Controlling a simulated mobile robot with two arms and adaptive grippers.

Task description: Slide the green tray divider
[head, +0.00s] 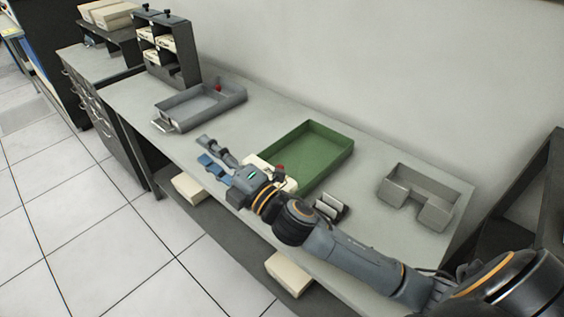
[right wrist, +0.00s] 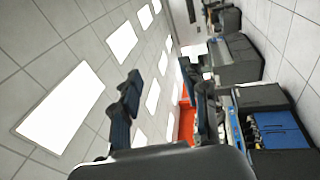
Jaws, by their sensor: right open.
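The green tray (head: 345,153) lies on the grey bench, and its inside looks empty. I cannot make out a separate divider in it; my arm covers its near-left side. A small red knob (head: 281,168) and a pale part (head: 257,161) show right behind my right gripper; I cannot tell what they belong to. My right gripper (head: 208,153) is open and empty, left of the green tray near the bench's front edge. Its two fingers also show apart in the right wrist view (right wrist: 165,103). My left gripper is not in view.
A grey tray (head: 183,115) with a front handle and a red knob inside stands farther left. A grey notched box (head: 440,184) and a small card holder (head: 331,206) stand right. A dark rack (head: 166,50) stands at the back left. Bench between the trays is clear.

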